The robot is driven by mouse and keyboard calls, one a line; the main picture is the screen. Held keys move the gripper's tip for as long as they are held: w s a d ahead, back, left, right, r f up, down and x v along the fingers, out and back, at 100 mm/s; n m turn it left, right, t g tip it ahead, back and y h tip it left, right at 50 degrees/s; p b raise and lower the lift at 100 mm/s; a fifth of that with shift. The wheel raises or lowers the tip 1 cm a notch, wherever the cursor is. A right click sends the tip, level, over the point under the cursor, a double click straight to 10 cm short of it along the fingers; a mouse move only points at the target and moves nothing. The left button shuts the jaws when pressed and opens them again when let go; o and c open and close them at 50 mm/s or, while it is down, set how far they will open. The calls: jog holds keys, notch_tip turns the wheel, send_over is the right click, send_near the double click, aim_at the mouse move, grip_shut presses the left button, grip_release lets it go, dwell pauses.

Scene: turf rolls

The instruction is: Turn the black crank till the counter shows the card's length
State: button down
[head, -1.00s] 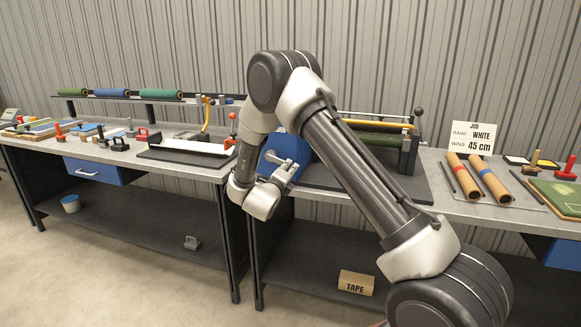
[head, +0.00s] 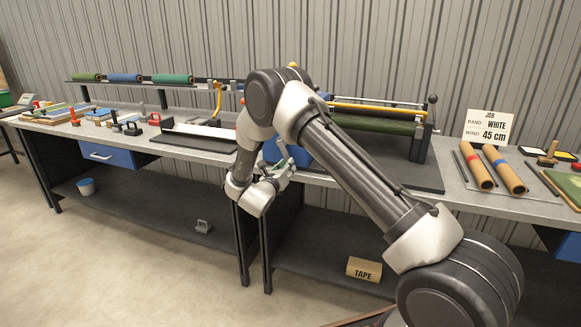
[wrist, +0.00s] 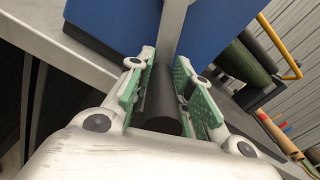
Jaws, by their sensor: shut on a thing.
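My gripper (wrist: 160,98) is shut on the black crank (wrist: 160,103), with a green-lined finger on each side of its dark round handle. A grey crank arm (wrist: 170,30) rises from the handle across a blue housing (wrist: 118,18). In the head view my gripper (head: 282,165) is at the bench's front edge, beside the blue housing (head: 272,150), and my arm hides part of it. The card (head: 489,128) stands at the back right and reads "JOB, BAND WHITE, WIND 45 cm". The counter's reading does not show in either view.
A green turf roll (head: 375,125) and a yellow bar (head: 375,108) lie behind my arm. A tape box (head: 364,268) is on the lower shelf. Floor at front left is clear.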

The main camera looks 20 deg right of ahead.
jog(key=shift+w+a+f, duration=0.1)
jog(key=shift+w+a, duration=0.35)
jog(key=shift+a, duration=0.15)
jog(key=shift+w+a+f, duration=0.1)
jog(key=shift+w+a, duration=0.3)
jog(key=shift+a, duration=0.2)
jog(key=shift+w+a, duration=0.35)
jog(key=shift+a, duration=0.1)
jog(key=c, duration=1.3)
grip_release()
jog(key=shift+d+f, duration=0.1)
jog(key=shift+o, duration=0.2)
jog(key=shift+d, duration=0.15)
jog(key=v, duration=1.2)
jog(key=shift+s+d, duration=0.1)
